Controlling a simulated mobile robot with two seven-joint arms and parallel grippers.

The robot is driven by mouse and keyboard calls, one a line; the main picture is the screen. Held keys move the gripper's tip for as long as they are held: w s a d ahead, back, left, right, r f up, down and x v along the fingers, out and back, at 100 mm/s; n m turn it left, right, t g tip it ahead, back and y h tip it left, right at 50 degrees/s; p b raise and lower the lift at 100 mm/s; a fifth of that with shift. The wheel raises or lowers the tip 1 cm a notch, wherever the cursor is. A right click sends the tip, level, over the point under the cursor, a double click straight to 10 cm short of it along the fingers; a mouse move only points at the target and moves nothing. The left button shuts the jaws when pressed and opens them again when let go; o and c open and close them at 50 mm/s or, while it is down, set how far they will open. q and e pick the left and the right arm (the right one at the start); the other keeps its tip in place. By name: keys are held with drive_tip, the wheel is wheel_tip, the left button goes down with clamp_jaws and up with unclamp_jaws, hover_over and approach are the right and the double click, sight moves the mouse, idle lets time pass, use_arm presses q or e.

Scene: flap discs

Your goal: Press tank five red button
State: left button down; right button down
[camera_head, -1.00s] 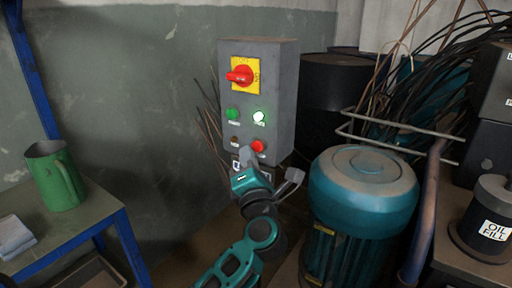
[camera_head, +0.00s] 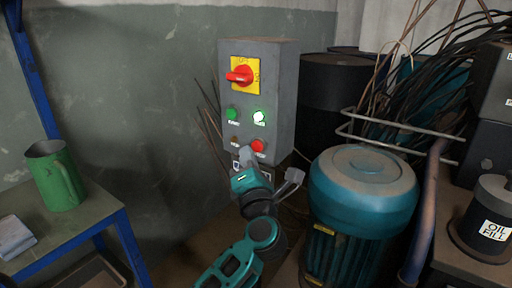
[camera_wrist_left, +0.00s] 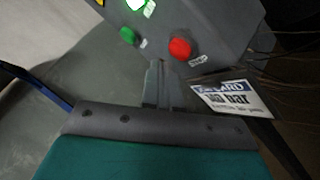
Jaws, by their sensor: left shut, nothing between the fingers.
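The grey control box (camera_head: 284,92) hangs in front of the wall in the head view. Its red button (camera_head: 257,146) sits at the lower right of its face, and it also shows in the left wrist view (camera_wrist_left: 180,48). My left gripper (camera_head: 246,153) is shut and empty, with its fingertips just below and left of the red button in the head view. In the left wrist view the closed fingers (camera_wrist_left: 158,64) point up toward the box, close below the red button. I cannot tell whether they touch the box. My right gripper is not in view.
The box also has a red rotary switch (camera_head: 241,72) on a yellow plate, a green button (camera_head: 232,114) and a lit white-green lamp (camera_head: 259,117). A teal motor (camera_head: 362,190) stands close on the right. A green jug (camera_head: 60,178) stands on the left bench.

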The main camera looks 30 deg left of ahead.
use_arm(q)
drive_tip(key=shift+w, duration=0.45)
drive_tip(key=shift+w, duration=0.45)
idle(0.7)
idle(0.3)
drive_tip(key=shift+s+p, duration=0.65)
drive_tip(key=shift+s, duration=0.25)
drive_tip(key=s+p, duration=0.1)
drive_tip(key=s, duration=0.4)
drive_tip(key=shift+a+p, duration=0.2)
drive_tip(key=shift+p, duration=0.2)
